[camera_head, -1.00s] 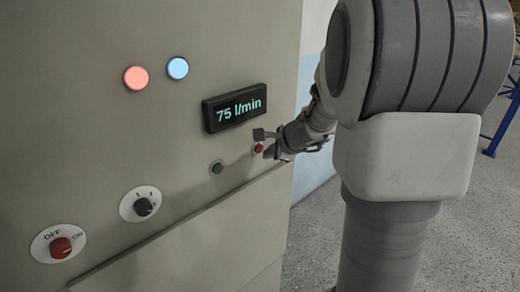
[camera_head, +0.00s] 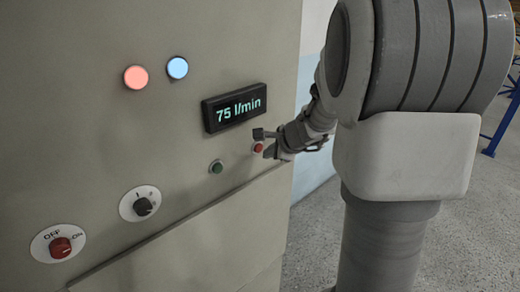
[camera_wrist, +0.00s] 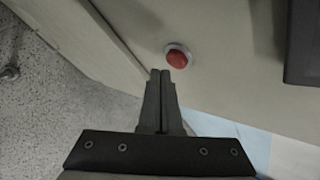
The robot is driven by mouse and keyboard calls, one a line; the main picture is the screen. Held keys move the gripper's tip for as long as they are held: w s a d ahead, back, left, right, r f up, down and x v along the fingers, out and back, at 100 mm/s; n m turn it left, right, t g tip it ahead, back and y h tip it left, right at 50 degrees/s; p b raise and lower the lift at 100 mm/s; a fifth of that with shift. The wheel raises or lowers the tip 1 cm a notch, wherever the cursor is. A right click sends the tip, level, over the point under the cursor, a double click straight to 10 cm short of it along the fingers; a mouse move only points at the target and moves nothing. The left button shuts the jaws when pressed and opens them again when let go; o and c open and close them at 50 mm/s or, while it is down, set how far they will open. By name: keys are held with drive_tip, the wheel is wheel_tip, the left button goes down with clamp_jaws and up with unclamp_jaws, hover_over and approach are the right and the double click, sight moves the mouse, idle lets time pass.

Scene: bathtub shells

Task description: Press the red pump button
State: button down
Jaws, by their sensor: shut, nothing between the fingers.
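The red pump button (camera_head: 258,148) is a small round red cap in a light ring on the beige panel (camera_head: 150,110), below the display. In the wrist view the red button (camera_wrist: 177,58) sits just beyond my fingertips and a little to their right. My gripper (camera_head: 267,150) is right beside the button at the panel's right side. In the wrist view my gripper (camera_wrist: 160,72) is shut, with its two dark fingers together and nothing between them. A small gap shows between the tips and the button; I cannot tell the exact depth.
A green button (camera_head: 216,167) is left of the red one. A black display (camera_head: 234,107) reads 75 l/min. A black selector knob (camera_head: 142,206), a red OFF/ON knob (camera_head: 61,247), a red lamp (camera_head: 136,77) and a blue lamp (camera_head: 177,68) are further left. A panel ledge (camera_head: 190,228) runs below.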

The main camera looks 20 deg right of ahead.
drive_tip(key=shift+w, duration=0.1)
idle(0.7)
drive_tip(key=shift+w+a, duration=0.15)
drive_tip(key=shift+w, duration=0.2)
drive_tip(key=shift+w+a, duration=0.15)
drive_tip(key=shift+w, duration=0.25)
idle(0.6)
idle(0.4)
drive_tip(key=shift+s+d+b, duration=0.25)
drive_tip(key=shift+s+b, duration=0.1)
drive_tip(key=shift+s, duration=0.5)
drive_tip(key=s, duration=0.1)
drive_tip(key=s+d+b, duration=0.1)
drive_tip(key=s, duration=0.2)
drive_tip(key=shift+s+d, duration=0.35)
drive_tip(key=shift+d, duration=0.05)
idle(0.3)
